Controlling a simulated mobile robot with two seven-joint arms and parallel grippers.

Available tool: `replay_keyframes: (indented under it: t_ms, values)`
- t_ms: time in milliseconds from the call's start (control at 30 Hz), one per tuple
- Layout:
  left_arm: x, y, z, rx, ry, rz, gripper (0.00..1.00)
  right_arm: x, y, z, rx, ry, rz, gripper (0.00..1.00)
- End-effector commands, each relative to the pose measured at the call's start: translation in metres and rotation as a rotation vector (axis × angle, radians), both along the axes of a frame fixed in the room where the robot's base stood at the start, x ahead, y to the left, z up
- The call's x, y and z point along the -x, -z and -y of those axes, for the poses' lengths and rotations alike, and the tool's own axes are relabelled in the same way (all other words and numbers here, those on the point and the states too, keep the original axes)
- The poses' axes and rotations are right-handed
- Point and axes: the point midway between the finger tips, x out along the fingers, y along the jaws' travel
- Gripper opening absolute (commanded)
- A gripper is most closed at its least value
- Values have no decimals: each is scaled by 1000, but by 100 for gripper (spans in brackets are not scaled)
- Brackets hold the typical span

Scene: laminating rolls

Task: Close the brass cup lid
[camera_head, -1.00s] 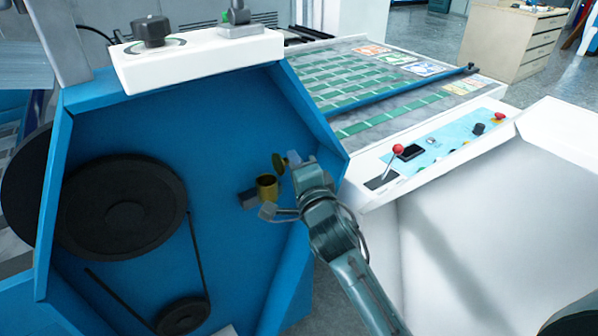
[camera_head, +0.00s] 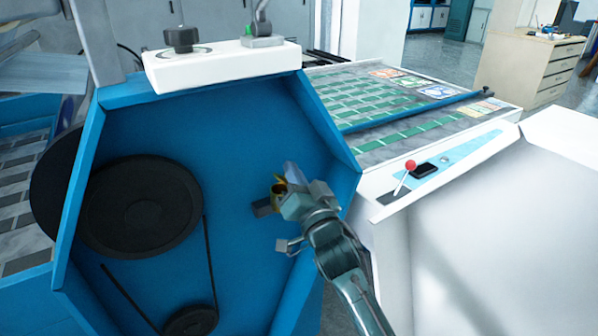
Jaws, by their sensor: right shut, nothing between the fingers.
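The small brass cup (camera_head: 279,191) is mounted on the blue side panel of the machine, near the panel's right edge. My right gripper (camera_head: 292,183) is shut and empty at the cup, covering its right side. It seems to touch the cup or lid, but contact is not clear. A bit of brass, apparently the lid, shows at the cup's top beside the fingers. Most of it is hidden, so I cannot tell how far open it is. My left gripper is out of view.
Black pulleys (camera_head: 140,207) with a belt are on the blue panel (camera_head: 250,130) left of the cup. A white control box (camera_head: 222,66) tops the panel. A white cabinet (camera_head: 500,240) with a red-knobbed lever (camera_head: 410,166) stands at right, close to my right arm.

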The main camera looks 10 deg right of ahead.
Motion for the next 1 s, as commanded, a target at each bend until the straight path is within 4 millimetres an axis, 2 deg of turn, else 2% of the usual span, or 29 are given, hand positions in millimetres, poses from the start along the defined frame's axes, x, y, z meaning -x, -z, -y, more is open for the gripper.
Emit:
replay_keyframes:
  t_ms: [500,1000]
  values:
    - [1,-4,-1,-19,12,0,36,6,7,-16,426,0,154,0]
    - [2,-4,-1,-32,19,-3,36,8,12,-22,601,0,218,0]
